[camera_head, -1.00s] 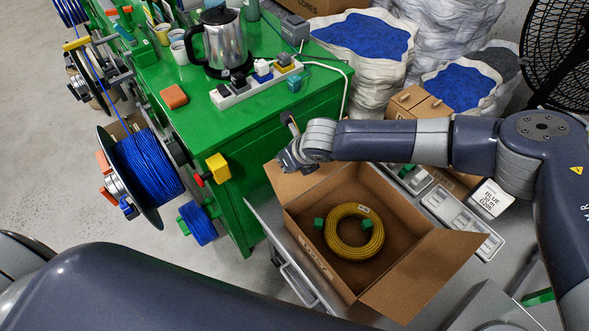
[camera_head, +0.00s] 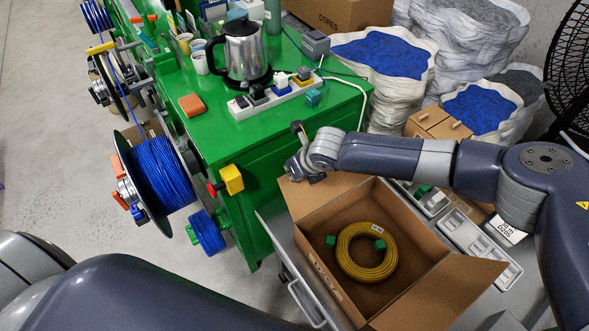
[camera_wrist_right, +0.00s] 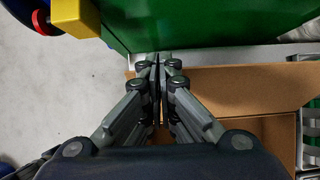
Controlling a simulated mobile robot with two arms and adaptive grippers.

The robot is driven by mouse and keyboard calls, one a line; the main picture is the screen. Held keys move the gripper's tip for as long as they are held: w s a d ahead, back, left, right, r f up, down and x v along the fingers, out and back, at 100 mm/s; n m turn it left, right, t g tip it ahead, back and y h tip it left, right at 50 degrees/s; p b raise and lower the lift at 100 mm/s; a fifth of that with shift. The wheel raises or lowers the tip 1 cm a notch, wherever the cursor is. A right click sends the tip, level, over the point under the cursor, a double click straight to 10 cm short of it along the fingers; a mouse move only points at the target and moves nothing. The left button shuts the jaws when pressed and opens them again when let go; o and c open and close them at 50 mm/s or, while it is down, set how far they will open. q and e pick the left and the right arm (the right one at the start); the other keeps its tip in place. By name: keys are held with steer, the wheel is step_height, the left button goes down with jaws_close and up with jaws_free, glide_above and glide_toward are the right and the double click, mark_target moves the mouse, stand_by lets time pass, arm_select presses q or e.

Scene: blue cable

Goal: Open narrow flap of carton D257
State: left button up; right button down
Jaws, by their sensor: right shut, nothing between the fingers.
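An open brown carton (camera_head: 412,222) stands on a grey surface in the head view, with a yellow cable coil (camera_head: 344,254) and green pieces inside. No number D257 is readable on it. A large flap (camera_head: 445,290) is folded outward at its lower right. Another flap (camera_head: 297,197) stands out at the upper left, partly hidden by my right gripper (camera_head: 300,168). In the wrist view this flap (camera_wrist_right: 235,90) lies right of my right gripper (camera_wrist_right: 159,62), whose fingers are shut and empty over its left end. Whether they touch it is unclear. My left gripper is out of view.
A green workbench (camera_head: 275,140) stands close left of the carton, with a kettle (camera_head: 243,52) and a power strip (camera_head: 275,98) on top. A blue cable reel (camera_head: 160,175) and a yellow block (camera_head: 232,179) are at its side. Grey trays (camera_head: 480,250) lie right of the carton.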

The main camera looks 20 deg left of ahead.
steer(key=v, duration=1.2)
